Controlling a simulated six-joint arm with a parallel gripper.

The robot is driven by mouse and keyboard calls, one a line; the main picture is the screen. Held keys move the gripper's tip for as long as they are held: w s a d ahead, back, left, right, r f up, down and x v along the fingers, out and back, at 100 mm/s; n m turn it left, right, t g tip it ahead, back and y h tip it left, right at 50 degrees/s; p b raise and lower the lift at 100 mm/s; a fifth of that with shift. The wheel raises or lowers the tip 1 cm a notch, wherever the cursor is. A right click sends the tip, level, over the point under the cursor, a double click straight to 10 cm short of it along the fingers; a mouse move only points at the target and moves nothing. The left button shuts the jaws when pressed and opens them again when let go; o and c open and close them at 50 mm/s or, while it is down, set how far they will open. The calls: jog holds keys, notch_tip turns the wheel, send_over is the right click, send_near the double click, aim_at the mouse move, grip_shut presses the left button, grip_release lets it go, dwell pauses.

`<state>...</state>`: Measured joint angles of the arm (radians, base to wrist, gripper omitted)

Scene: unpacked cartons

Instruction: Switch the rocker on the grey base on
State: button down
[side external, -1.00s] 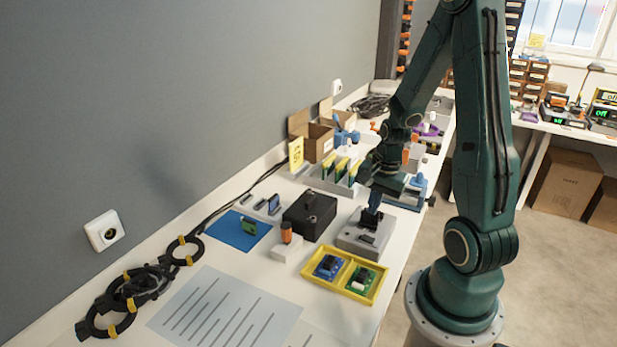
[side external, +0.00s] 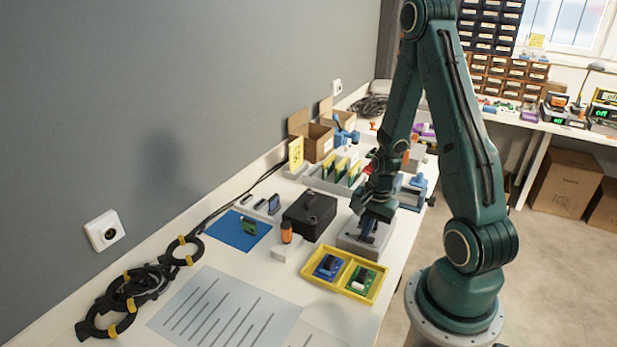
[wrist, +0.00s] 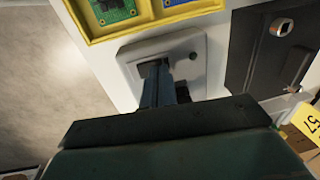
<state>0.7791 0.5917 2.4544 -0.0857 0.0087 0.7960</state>
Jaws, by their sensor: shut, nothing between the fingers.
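The grey base (side external: 350,246) stands on the bench behind the yellow tray. My gripper (side external: 367,237) is shut and empty, pointing down with its fingertips low over the base's top. In the wrist view the base (wrist: 207,45) lies under my fingers (wrist: 153,66), which cover part of its dark middle, where the rocker seems to be. I cannot tell whether the fingertips touch it or which way it is tipped. A small dark green round spot (wrist: 193,55) shows on the base's top.
The yellow tray (side external: 310,272) with two circuit boards is close in front of the base. A black box (side external: 309,215) stands to its left, with an orange-topped item (side external: 286,233) nearby. Slotted boards (side external: 342,168) and blue fixtures (side external: 412,190) stand behind.

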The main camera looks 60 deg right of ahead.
jog(key=shift+f, duration=0.2)
dwell(0.4)
jog(key=shift+f+g, duration=0.15)
jog(key=shift+g, duration=0.25)
jog(key=shift+s, duration=0.7)
jog(key=shift+r, duration=0.2)
jog(key=shift+r, duration=0.1)
notch_tip(320, 180, up, 14)
jog(key=s, duration=0.1)
jog(key=shift+s, duration=0.4)
dwell(0.7)
